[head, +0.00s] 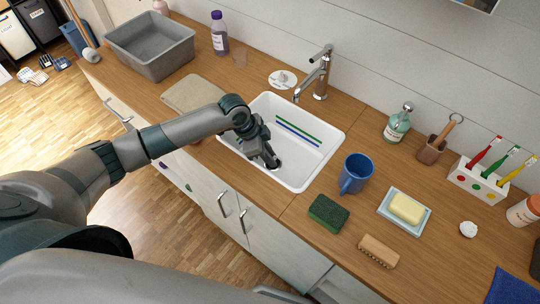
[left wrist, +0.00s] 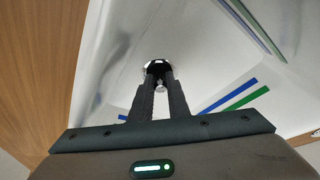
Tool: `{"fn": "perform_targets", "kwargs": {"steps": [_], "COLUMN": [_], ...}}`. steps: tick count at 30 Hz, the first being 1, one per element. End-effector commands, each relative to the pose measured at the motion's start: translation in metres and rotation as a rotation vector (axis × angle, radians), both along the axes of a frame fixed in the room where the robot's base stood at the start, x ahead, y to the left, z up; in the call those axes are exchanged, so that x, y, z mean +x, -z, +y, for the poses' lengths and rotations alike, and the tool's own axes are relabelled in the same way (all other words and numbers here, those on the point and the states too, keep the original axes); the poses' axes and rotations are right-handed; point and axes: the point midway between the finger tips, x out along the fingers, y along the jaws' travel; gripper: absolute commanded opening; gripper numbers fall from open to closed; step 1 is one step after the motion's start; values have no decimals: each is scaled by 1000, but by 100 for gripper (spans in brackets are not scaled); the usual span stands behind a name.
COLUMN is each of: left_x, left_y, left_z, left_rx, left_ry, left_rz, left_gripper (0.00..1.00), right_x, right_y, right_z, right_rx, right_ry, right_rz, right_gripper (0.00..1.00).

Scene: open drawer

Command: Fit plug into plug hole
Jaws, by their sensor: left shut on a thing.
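The white sink basin (head: 316,165) is set into the wooden counter. My left gripper (head: 272,162) reaches down into it, fingers pointing at the basin floor. In the left wrist view, its two dark fingers (left wrist: 159,88) are closed around a small pale knob (left wrist: 159,86), which looks like the top of the plug. The rest of the plug is mostly hidden by the fingers. The plug hole (left wrist: 158,66), dark with a bright metal rim, shows just beyond the fingertips. I cannot tell whether the plug touches or sits in the hole. My right gripper is not in view.
A chrome tap (head: 318,75) stands behind the basin, beside a round white dish (head: 283,79). A blue mug (head: 356,173) stands close to the basin's right edge. A green sponge (head: 328,213) lies in front. A grey tub (head: 150,45) and a board (head: 192,94) are at left.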

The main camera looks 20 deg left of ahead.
Motion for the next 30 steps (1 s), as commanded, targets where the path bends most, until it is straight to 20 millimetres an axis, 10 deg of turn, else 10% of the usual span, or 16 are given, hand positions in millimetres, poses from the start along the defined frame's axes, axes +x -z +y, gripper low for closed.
{"fn": "perform_targets", "kwargs": {"steps": [17, 20, 30], "left_x": [-4, -4, -4], "left_y": [18, 19, 20], "left_z": [0, 0, 1], "left_rx": [5, 6, 7], "left_ry": [2, 3, 2], "left_rz": [7, 9, 7], "left_gripper": [0, 32, 34], "right_x": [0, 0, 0], "right_y": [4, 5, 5], "right_z": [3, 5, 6], "right_rx": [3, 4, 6], "right_ry": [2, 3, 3], "right_rz": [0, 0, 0], "right_gripper": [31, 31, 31]}}
